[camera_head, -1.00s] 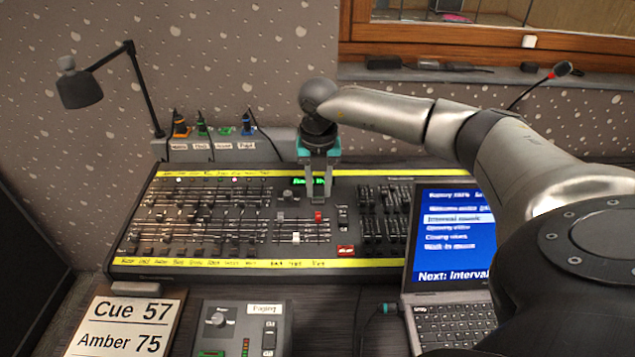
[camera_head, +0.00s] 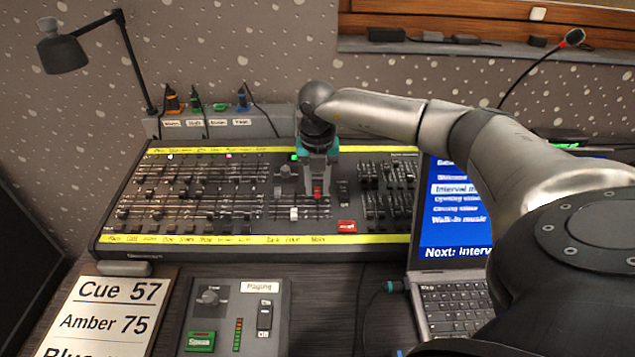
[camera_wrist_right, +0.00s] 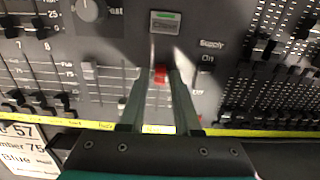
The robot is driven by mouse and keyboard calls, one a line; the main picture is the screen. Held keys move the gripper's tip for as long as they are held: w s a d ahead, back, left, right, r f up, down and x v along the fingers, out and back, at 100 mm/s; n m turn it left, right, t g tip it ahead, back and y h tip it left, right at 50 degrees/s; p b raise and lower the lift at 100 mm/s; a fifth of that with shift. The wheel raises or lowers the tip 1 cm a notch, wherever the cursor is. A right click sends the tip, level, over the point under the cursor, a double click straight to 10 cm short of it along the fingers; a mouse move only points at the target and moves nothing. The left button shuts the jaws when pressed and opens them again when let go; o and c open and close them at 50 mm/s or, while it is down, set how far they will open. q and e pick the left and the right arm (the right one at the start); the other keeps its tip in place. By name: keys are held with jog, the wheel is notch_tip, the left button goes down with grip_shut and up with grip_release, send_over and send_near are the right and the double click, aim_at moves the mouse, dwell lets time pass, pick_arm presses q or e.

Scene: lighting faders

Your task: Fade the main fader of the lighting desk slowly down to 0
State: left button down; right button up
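The lighting desk (camera_head: 140,185) stands against the wall. Its red-capped fader (camera_head: 317,192), above the strip label that seems to read "Main", is partway along its slot. It also shows in the wrist view (camera_wrist_right: 160,74). My right gripper (camera_head: 318,186) reaches down over the desk with one finger on each side of the red cap. In the wrist view the fingertips (camera_wrist_right: 160,71) straddle the cap very closely; whether they press on it I cannot tell. My left gripper is not in view.
A white-capped fader (camera_head: 294,213) is just left of the red one. A laptop (camera_head: 455,300) stands at the desk's right front, under my right arm. A paging box (camera_head: 240,310) and cue card (camera_head: 110,312) lie in front.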

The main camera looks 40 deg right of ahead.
jog(key=c, duration=0.5)
